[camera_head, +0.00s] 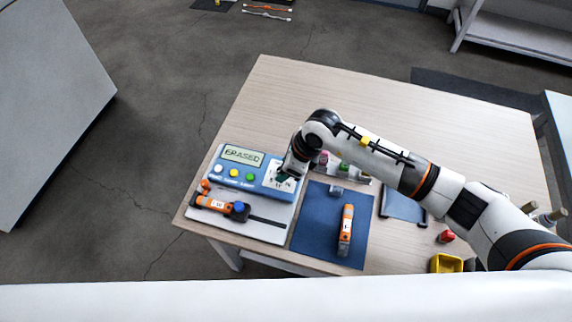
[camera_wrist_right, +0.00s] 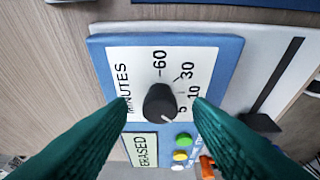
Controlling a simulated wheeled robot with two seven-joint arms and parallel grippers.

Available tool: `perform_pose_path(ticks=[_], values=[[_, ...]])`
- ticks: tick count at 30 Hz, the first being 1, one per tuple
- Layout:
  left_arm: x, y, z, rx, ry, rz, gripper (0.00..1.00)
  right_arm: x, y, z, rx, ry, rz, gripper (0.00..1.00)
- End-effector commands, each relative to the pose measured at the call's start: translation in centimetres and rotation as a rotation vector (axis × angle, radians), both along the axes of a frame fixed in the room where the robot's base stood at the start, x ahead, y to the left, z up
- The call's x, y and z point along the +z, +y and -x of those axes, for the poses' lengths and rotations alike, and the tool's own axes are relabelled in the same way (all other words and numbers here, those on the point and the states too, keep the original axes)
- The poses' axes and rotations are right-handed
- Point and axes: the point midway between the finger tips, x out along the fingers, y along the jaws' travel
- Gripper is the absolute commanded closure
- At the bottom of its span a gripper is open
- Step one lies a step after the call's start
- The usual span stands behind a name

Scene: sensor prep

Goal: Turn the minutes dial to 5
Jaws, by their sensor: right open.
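The minutes dial is a black round knob (camera_wrist_right: 160,102) on the white face of a blue device, labelled MINUTES with 60, 30, 10 and 5 around it. A pale mark shows at the knob's lower-right edge, on the side of the 5; its exact reading is hard to tell. My right gripper (camera_wrist_right: 160,103) is open, its two teal fingers on either side of the knob with gaps visible. In the head view my right gripper (camera_head: 286,178) is over the device's right part and hides the dial. My left gripper is not in view.
The blue device (camera_head: 226,175) has a screen reading ERASED (camera_head: 242,156) and white, yellow and green buttons. An orange tool (camera_head: 217,204) lies on the pale board before it. A blue mat (camera_head: 320,247) holds an orange-and-white tool (camera_head: 346,230). The table's back (camera_head: 300,90) is clear.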

Motion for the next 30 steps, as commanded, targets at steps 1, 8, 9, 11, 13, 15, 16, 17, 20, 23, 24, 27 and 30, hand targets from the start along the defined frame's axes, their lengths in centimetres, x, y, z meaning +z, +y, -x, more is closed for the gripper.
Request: perform_pose_path(ticks=[1, 8, 9, 11, 13, 15, 16, 17, 20, 23, 24, 27, 30], values=[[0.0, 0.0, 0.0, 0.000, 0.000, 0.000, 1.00, 0.2, -0.1, 0.0, 0.000, -0.001, -0.001, 0.54], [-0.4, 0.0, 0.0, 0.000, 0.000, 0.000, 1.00, 3.4, -1.4, 0.3, 0.000, -0.006, -0.001, 0.54], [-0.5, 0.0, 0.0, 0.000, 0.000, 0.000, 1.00, 4.2, -1.7, 0.4, 0.000, -0.006, -0.001, 0.54], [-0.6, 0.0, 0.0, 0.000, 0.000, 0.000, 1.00, 5.4, -2.3, 0.6, 0.000, -0.005, 0.000, 0.54], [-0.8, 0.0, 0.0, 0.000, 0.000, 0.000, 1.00, 6.9, -2.8, 0.7, 0.000, -0.006, 0.000, 0.54], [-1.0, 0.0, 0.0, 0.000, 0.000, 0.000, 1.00, 8.1, -3.3, 0.9, 0.000, -0.006, 0.000, 0.54], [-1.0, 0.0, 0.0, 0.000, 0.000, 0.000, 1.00, 8.5, -3.4, 1.0, 0.000, -0.005, 0.000, 0.54], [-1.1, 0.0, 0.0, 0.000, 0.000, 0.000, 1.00, 9.0, -3.6, 1.1, 0.000, -0.005, -0.001, 0.54], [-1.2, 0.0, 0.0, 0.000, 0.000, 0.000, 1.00, 10.1, -4.0, 1.2, -0.001, -0.002, 0.000, 0.54], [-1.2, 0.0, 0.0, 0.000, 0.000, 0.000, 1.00, 10.8, -4.3, 1.3, -0.001, -0.002, 0.000, 0.54], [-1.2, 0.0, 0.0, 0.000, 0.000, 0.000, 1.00, 10.9, -4.3, 1.4, 0.000, -0.001, 0.000, 0.54], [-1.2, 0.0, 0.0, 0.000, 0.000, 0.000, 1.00, 11.0, -4.4, 1.4, -0.001, 0.001, 0.001, 0.54], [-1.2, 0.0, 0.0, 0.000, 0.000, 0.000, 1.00, 11.0, -4.4, 1.4, -0.001, 0.001, 0.001, 0.54]])
